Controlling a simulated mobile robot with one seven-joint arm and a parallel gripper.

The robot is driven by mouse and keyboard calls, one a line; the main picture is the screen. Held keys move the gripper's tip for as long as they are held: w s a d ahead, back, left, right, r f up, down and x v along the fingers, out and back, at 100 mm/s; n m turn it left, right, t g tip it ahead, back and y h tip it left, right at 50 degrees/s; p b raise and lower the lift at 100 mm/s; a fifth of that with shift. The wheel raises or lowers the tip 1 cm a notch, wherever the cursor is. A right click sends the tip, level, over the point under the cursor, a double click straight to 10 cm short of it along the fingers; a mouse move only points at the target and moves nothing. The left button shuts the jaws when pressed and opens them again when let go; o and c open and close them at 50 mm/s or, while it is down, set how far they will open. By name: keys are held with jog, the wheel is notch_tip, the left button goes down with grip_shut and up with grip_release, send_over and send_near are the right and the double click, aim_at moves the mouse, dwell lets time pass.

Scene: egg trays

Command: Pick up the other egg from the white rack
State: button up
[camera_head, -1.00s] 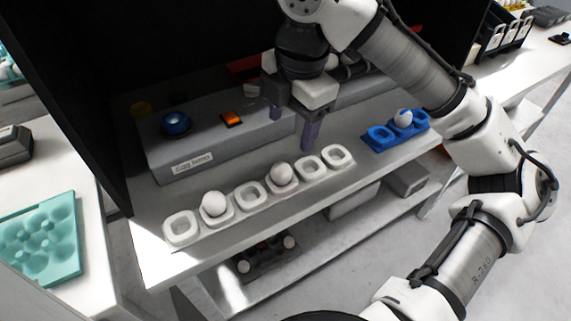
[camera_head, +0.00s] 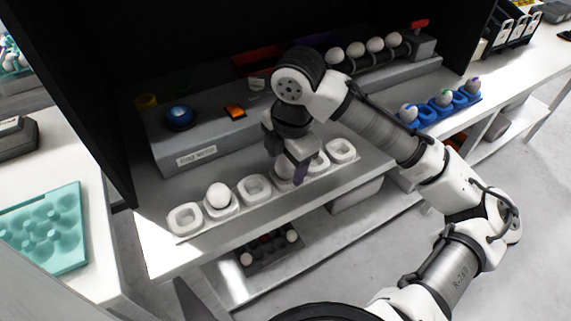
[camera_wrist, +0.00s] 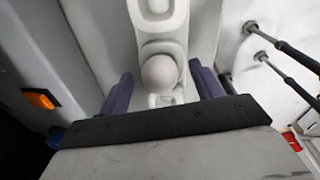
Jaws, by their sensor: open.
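The white rack (camera_head: 236,207) is a row of several square cups along the front of the bench. One white egg (camera_head: 217,195) sits in its second cup from the left. Another white egg (camera_head: 283,170) sits further right in the rack, partly hidden by my gripper (camera_head: 288,172). In the wrist view this egg (camera_wrist: 160,73) lies between my two purple fingers, with a gap on each side. My gripper (camera_wrist: 160,90) is open and low over the rack (camera_wrist: 163,46), around the egg.
A grey box with a blue button (camera_head: 179,117) and an orange switch (camera_head: 235,112) stands behind the rack. A blue rack (camera_head: 430,118) with several marked eggs is at the right. A row of white eggs (camera_head: 355,49) stands at the back. A teal tray (camera_head: 62,215) is at the left.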

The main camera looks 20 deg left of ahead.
jog(key=shift+f, duration=0.15)
jog(key=shift+c, duration=0.2)
jog(key=c, duration=0.7)
